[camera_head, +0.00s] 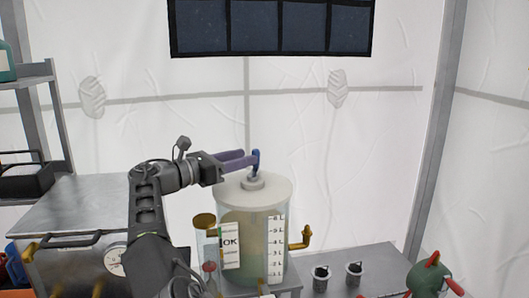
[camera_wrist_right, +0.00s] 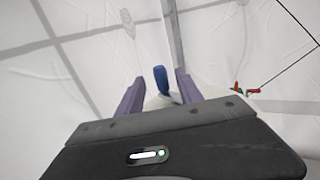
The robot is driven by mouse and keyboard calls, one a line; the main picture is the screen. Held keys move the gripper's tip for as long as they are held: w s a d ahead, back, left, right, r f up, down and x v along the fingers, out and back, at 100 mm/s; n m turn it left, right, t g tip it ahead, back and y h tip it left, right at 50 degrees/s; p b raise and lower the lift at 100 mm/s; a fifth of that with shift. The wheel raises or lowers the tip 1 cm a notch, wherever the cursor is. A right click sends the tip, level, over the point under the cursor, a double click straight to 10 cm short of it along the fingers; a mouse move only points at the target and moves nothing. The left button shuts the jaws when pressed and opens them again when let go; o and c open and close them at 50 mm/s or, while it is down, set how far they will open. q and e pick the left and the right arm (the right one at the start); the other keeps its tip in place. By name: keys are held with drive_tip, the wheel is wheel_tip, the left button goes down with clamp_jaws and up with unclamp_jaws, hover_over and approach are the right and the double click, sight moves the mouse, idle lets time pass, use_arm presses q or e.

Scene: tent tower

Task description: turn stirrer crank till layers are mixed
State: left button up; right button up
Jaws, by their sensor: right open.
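The stirrer crank shows as a blue upright handle (camera_head: 257,159) above the white lid (camera_head: 270,188) of a clear mixing vessel (camera_head: 262,246). The vessel holds cloudy, pale greenish-beige liquid; I cannot make out separate layers. My right gripper (camera_head: 248,157) reaches in over the lid with its purple fingers at the handle. In the right wrist view the blue handle (camera_wrist_right: 161,78) stands between the two spread fingers, with a gap on each side. The right gripper is open. My left gripper is not in view.
A brass tap (camera_head: 301,238) sticks out at the vessel's right. Two small dark cups (camera_head: 354,274) and (camera_head: 320,277) stand on the grey bench, with a green and red object (camera_head: 429,277) at the right. A metal box with a gauge (camera_head: 115,258) stands at the left.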

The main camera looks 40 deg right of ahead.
drive_tip(key=d, duration=0.2)
drive_tip(key=d+p, duration=0.1)
drive_tip(key=d, duration=0.4)
drive_tip(key=shift+s+d+p, duration=0.25)
drive_tip(key=shift+d+p, duration=0.05)
drive_tip(key=shift+d, duration=0.1)
drive_tip(key=shift+c, duration=0.4)
clamp_jaws()
